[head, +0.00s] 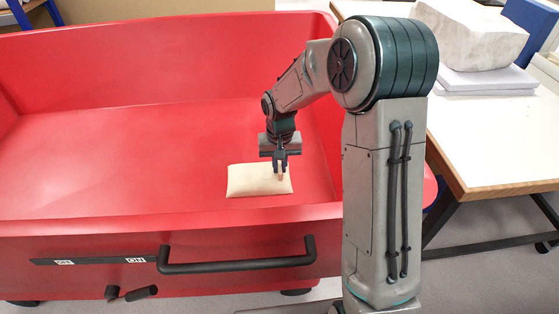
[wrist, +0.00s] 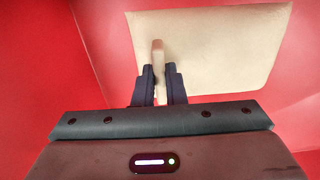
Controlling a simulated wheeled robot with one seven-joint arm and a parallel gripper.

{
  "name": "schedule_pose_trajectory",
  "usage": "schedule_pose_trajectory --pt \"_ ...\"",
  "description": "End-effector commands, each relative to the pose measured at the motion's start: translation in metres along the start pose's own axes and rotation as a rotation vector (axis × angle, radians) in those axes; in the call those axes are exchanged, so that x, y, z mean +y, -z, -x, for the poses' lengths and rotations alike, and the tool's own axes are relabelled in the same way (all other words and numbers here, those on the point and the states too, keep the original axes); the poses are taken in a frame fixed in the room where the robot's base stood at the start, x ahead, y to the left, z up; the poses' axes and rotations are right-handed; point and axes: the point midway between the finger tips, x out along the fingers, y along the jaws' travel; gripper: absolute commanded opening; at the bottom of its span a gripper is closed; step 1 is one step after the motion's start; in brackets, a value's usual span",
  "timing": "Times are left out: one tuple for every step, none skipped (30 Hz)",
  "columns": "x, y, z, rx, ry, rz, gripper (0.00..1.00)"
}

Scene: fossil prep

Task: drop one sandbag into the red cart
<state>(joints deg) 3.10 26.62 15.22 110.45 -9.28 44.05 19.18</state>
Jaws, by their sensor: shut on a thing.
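A cream sandbag (head: 250,180) is inside the red cart (head: 130,150), toward its front right. In the head view I cannot tell whether the bag rests on the cart's floor or hangs just above it. My gripper (head: 280,166) points down over the bag's right part, its fingers shut on the bag's upright tab. In the wrist view the tab shows between the fingertips (wrist: 160,72), and the sandbag (wrist: 220,45) lies flat behind them, with red cart surface (wrist: 40,60) around it.
The cart's black handle (head: 240,265) is on its front wall. A white table (head: 490,140) stands at the right, with a pale stone block (head: 470,35) on grey slabs (head: 485,80). The cart's floor left of the bag is clear.

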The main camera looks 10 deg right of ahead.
Motion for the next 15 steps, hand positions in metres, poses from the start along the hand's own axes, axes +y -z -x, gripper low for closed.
schedule_pose_trajectory --pt "0.0 0.001 -0.012 0.002 0.001 0.0 0.0" --pt "0.0 0.001 -0.017 0.002 0.001 -0.001 0.0" --pt "0.0 0.001 -0.023 0.002 0.002 -0.001 0.0" --pt "0.0 0.001 -0.027 0.003 0.002 -0.001 0.0" --pt "0.0 0.001 -0.032 0.003 0.002 -0.001 0.0" --pt "0.0 0.001 -0.038 0.003 0.002 -0.002 0.0" --pt "0.0 0.001 -0.042 0.003 0.002 -0.001 0.0" --pt "0.0 0.001 -0.046 0.003 0.002 -0.001 0.0" --pt "0.0 0.001 -0.052 0.003 0.001 -0.001 0.0" --pt "0.0 0.001 -0.057 0.002 0.001 -0.001 0.0" --pt "0.0 0.001 -0.062 0.002 0.001 -0.001 0.0" --pt "0.0 0.001 -0.068 0.002 0.001 -0.001 0.0" --pt "0.0 0.001 -0.072 0.003 0.002 -0.001 0.0" --pt "0.0 0.001 -0.077 0.003 0.002 -0.001 0.0" --pt "0.0 0.001 -0.082 0.003 0.002 -0.001 0.0"
